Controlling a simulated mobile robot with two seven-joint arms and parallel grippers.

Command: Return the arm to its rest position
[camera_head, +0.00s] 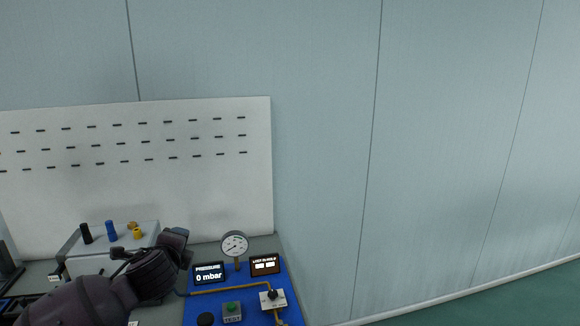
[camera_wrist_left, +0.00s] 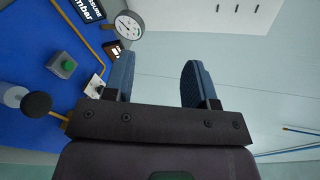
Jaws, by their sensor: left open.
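My left arm comes in from the lower left in the head view, dark and bent, with my left gripper (camera_head: 175,242) at its end, beside the blue panel's left edge. In the left wrist view the gripper's two blue fingers are spread wide with nothing between them, so my left gripper (camera_wrist_left: 158,82) is open and empty. The blue panel (camera_head: 196,300) shows sideways at the left of the wrist view. The fingers appear near the panel's gauge in that view, but I cannot tell the distance. My right gripper is not in view.
The panel carries a round gauge (camera_head: 235,243), a display (camera_head: 208,273) reading 0 mbar, a green TEST button (camera_head: 232,309) and a black knob (camera_head: 205,319). A grey box (camera_head: 90,264) with black, blue and yellow pieces stands left. A slotted white board (camera_head: 130,185) rises behind.

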